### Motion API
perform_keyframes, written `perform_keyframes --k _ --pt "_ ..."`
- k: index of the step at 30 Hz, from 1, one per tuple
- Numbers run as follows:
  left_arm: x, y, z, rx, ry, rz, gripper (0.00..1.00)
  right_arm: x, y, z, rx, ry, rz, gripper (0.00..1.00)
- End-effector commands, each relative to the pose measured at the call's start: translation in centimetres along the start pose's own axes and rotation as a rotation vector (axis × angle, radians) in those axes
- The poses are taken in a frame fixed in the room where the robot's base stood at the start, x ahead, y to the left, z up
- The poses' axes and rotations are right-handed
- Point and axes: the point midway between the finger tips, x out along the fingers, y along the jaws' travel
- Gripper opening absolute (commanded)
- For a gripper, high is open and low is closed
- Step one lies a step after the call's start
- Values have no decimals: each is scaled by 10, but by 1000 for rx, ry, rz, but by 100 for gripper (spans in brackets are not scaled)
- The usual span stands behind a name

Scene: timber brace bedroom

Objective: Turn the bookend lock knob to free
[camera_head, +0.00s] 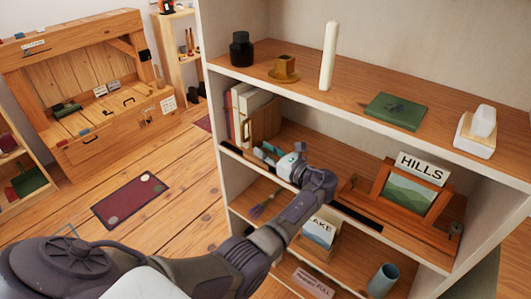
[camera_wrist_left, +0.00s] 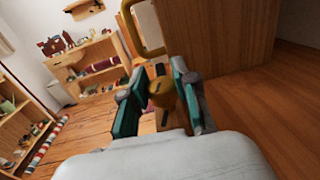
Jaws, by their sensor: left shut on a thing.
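My left gripper (camera_head: 269,152) reaches onto the middle shelf of the bookcase. In the left wrist view its two teal fingers (camera_wrist_left: 159,88) are shut on a brass-coloured lock knob (camera_wrist_left: 161,95), one finger on each side. The knob is hidden behind the gripper in the head view. The wooden bookend (camera_head: 264,119) stands on that shelf beside several books (camera_head: 240,103). In the wrist view a large wooden panel (camera_wrist_left: 222,40) and a brass loop (camera_wrist_left: 148,46) show just beyond the fingers. The knob's markings cannot be made out. My right gripper is not in view.
The upper shelf (camera_head: 350,105) is just above my left gripper and holds a candle (camera_head: 328,56) and a green book (camera_head: 394,110). A framed picture (camera_head: 409,193) under a HILLS sign (camera_head: 422,168) stands right of my wrist. A purple fork-like thing (camera_head: 263,206) lies below.

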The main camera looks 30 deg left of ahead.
Motion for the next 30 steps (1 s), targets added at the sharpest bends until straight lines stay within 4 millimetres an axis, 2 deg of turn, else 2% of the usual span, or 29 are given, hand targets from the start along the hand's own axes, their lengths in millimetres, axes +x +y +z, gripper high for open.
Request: perform_keyframes --k 8,9,13,23,26,30 --pt "0 0 0 0 0 0 0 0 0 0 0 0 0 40" --pt "0 0 0 0 0 0 34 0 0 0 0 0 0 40" --pt "0 0 0 0 0 0 55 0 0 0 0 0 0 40" --pt "-2 0 0 0 0 -1 55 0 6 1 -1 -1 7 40" --pt "-11 -1 0 0 2 -3 55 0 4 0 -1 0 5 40" --pt "-37 -1 0 -1 3 -4 55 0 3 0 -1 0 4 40"
